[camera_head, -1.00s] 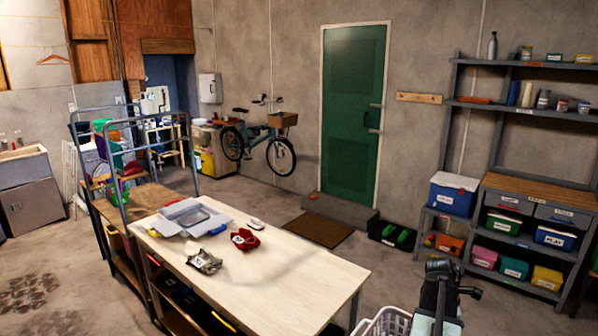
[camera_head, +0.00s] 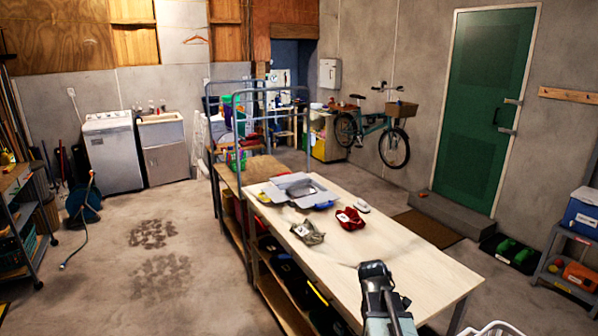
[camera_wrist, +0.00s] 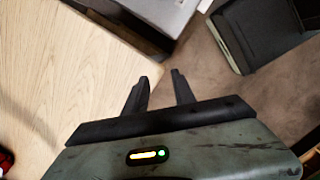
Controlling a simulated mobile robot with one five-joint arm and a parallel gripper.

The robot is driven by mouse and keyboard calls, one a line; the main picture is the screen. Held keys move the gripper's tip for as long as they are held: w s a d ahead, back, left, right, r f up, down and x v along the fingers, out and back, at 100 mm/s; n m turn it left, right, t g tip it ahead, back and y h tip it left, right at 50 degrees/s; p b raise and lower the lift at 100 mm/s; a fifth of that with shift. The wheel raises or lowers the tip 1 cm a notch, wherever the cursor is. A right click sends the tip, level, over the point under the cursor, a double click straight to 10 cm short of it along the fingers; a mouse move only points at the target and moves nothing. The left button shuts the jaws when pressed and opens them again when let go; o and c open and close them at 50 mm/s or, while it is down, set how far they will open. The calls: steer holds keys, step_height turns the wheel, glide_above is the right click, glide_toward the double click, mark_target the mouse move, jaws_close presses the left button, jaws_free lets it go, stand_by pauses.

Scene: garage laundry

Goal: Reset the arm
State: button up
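My arm (camera_head: 377,292) rises at the bottom of the head view, in front of the near end of the light wooden table. Its gripper fingers cannot be made out clearly there. In the wrist view my gripper (camera_wrist: 160,82) shows two dark fingers standing apart with nothing between them. The pale table top (camera_wrist: 70,70) fills the left of that view, and concrete floor lies beyond its edge to the right.
The table (camera_head: 410,262) holds a grey open case (camera_head: 293,187), a red item (camera_head: 350,219) and an olive cloth-like item (camera_head: 308,232). A white basket (camera_head: 492,329) is at the bottom edge. A blue cooler (camera_head: 582,212) stands at right. The floor at left is largely clear.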

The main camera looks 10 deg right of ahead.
steer(key=s+a+f+m+y+b, duration=0.1)
steer(key=s+a+f+m+y, duration=0.1)
steer(key=a+m, duration=1.1)
steer(key=s+a, duration=0.1)
steer(key=a, duration=0.2)
steer(key=shift+s+f+y, duration=0.15)
steer(key=shift+s+y, duration=0.05)
steer(key=shift+y, duration=0.1)
